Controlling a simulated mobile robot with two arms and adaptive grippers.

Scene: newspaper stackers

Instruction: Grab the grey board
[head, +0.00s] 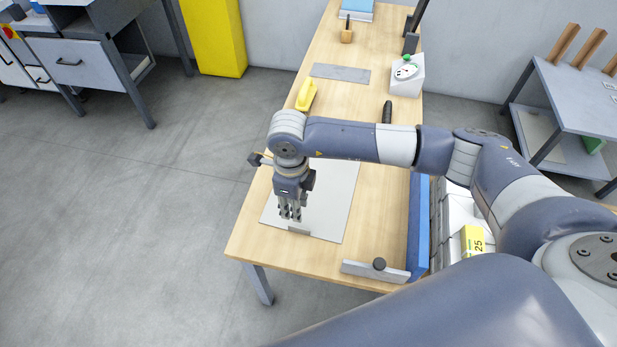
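A large light grey board (335,205) lies flat on the wooden table, partly hidden by my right arm. My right gripper (291,214) points down over its near left part. A small grey block (299,230) sits at the board's near edge, just beyond the fingertips in the picture. I cannot tell whether the fingers touch anything or how far apart they are. A smaller, darker grey board (340,73) lies flat farther back on the table. My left gripper is not in view.
A grey bar with a black knob (375,271) lies at the table's near right corner. A blue panel (418,225) stands along the right edge. A yellow object (306,95), a black handle (387,111) and a white box (405,76) stand beyond my arm.

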